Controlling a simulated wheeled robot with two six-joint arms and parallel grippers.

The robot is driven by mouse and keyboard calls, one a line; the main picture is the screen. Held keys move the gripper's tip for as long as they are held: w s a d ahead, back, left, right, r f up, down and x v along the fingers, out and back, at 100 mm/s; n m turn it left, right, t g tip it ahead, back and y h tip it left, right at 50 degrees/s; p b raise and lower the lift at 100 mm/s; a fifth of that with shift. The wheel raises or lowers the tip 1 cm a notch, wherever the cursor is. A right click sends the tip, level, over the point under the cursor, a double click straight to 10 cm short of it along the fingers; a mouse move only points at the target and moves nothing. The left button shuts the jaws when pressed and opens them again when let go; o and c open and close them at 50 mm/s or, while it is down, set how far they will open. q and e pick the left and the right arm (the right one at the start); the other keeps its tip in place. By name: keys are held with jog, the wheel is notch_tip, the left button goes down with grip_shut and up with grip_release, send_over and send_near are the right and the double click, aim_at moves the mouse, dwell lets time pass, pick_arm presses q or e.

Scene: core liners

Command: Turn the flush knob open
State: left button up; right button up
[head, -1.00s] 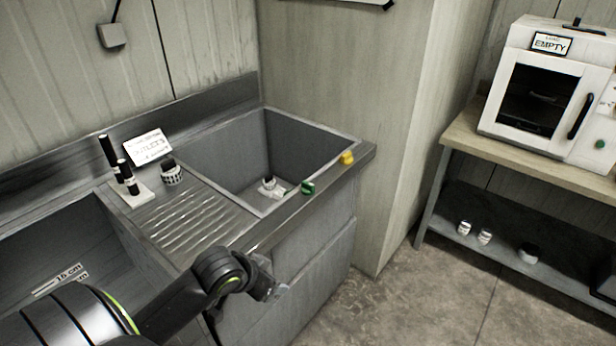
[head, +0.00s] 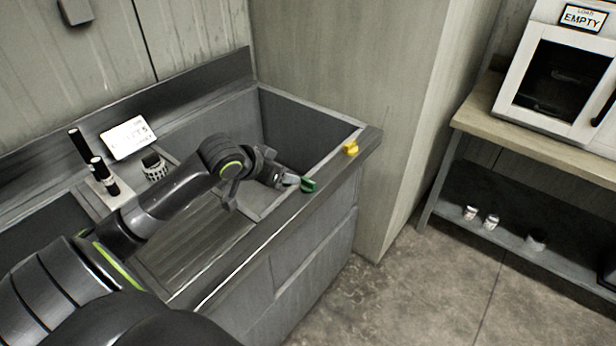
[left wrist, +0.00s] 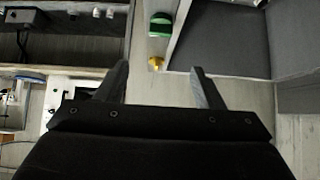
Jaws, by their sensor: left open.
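A green knob (head: 308,185) and a yellow knob (head: 350,148) sit on the front rim of the sink. I cannot tell from any marking which one is the flush knob. My left gripper (head: 292,180) is over the basin's front side, with its tips just left of the green knob in the head view. In the left wrist view my gripper (left wrist: 160,70) is open with nothing held. The yellow knob (left wrist: 156,64) appears between the fingertips there, and the green knob (left wrist: 160,25) lies above it in the picture. Contact with the green knob cannot be told. My right gripper is out of view.
The grey sink basin (head: 300,130) is partly hidden by my left arm. A bench with a white oven (head: 550,85) is at right. Floor between is clear.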

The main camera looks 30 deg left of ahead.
aim_at(308, 181)
pick_arm(q)
jog(key=p+x, duration=0.1)
jog(key=x, duration=1.5)
jog(key=shift+w+f, duration=0.15)
jog(key=shift+f, duration=0.05)
jog(key=c, duration=1)
